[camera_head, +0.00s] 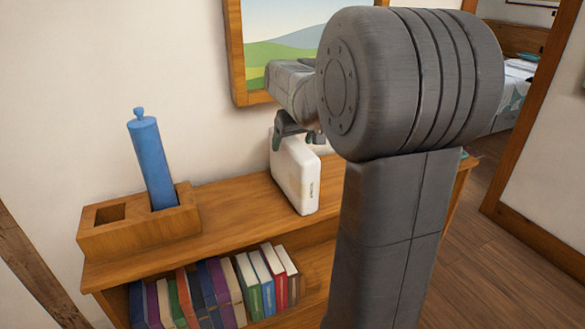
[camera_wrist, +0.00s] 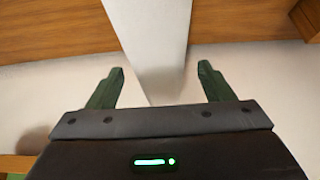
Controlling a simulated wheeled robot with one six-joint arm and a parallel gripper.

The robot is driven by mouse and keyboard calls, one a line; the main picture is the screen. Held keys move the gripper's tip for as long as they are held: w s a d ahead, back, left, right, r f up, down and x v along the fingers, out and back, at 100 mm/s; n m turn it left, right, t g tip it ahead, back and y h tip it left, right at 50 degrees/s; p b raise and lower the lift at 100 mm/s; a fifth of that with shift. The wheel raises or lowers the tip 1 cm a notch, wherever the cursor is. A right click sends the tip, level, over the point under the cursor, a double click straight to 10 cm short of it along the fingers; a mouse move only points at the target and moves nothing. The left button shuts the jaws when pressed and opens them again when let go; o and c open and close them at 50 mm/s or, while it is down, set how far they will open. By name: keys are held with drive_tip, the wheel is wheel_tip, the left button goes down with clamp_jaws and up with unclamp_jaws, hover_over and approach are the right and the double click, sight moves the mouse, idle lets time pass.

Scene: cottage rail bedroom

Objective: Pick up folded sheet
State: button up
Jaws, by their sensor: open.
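A white upright slab with rounded edges and a small dark mark (camera_head: 296,175) stands on top of the wooden bookcase. I cannot tell whether it is the folded sheet; no cloth folds show on it. My gripper (camera_head: 297,140) is at its upper edge, fingers pointing down. In the wrist view the slab (camera_wrist: 152,35) runs between the two green fingers of my gripper (camera_wrist: 161,68). The fingers are open, with a gap on each side of the slab. My arm hides part of the bookcase top to the right.
A wooden block (camera_head: 130,236) with a blue cylinder (camera_head: 151,165) upright in one of its holes stands left on the bookcase (camera_head: 235,228). Several books (camera_head: 215,288) fill the shelf below. A framed picture (camera_head: 238,60) hangs behind. A bed (camera_head: 517,75) shows through a doorway at right.

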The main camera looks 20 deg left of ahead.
drive_tip(key=x, duration=0.3)
drive_tip(key=shift+w+a+f, duration=0.1)
drive_tip(key=shift+w+f, duration=0.1)
drive_tip(key=shift+f, duration=0.15)
drive_tip(key=shift+f, duration=0.25)
idle(0.3)
drive_tip(key=shift+r, duration=0.1)
clamp_jaws()
